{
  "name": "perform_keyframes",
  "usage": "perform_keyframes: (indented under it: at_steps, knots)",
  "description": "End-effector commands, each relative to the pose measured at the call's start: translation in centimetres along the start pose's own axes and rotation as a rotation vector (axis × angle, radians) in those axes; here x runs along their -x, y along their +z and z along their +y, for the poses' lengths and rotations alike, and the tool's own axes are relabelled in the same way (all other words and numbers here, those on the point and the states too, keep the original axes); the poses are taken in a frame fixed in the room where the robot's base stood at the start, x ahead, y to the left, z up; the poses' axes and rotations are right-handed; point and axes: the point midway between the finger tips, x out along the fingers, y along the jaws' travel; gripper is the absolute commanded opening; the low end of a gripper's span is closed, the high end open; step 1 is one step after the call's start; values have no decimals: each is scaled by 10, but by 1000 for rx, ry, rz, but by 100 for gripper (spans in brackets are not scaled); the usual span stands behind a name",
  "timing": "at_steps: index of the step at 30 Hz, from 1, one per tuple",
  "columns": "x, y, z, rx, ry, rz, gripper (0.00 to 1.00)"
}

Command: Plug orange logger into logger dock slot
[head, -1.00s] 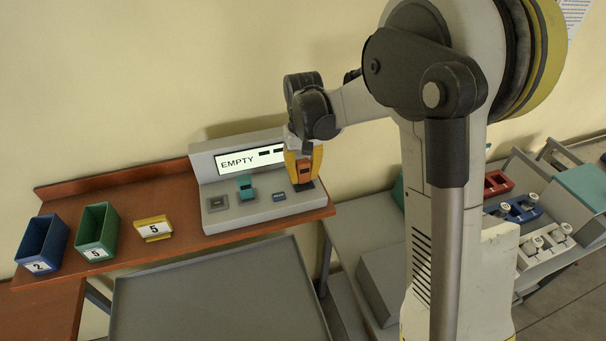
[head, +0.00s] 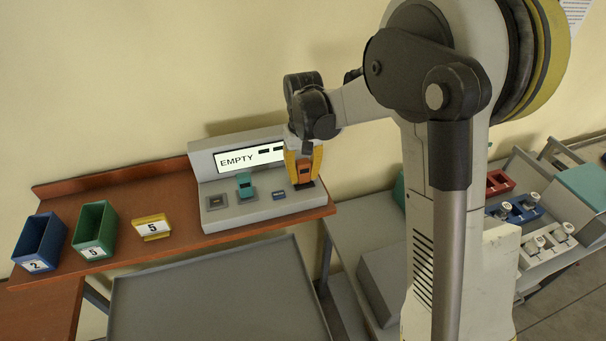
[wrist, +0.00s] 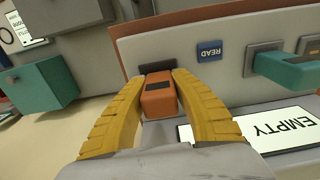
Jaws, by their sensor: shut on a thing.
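The orange logger (head: 305,174) is upright between the yellow fingers of my gripper (head: 304,176), at the right end of the grey logger dock (head: 228,217). In the wrist view my gripper (wrist: 158,92) is shut on the orange logger (wrist: 158,100). The logger's far end is at a dark slot plate (wrist: 150,70) and hides most of it. I cannot tell how deep it sits. A teal logger (head: 245,182) stands in another dock slot. The dock's screen (head: 232,160) reads EMPTY; the arm partly covers its right side.
A blue READ button (head: 279,195) and a slot with no logger (head: 216,202) are on the dock. A blue bin (head: 40,243), a green bin (head: 95,230) and a yellow number holder (head: 152,227) stand left on the brown shelf (head: 130,190). A grey tray (head: 215,295) lies in front.

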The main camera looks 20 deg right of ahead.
Motion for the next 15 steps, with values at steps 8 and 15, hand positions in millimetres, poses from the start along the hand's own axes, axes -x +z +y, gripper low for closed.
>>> perform_keyframes:
  at_steps: [8,15]
  knots:
    - [-3,0,0,0,0,0,52]
    - [-3,0,0,0,0,0,52]
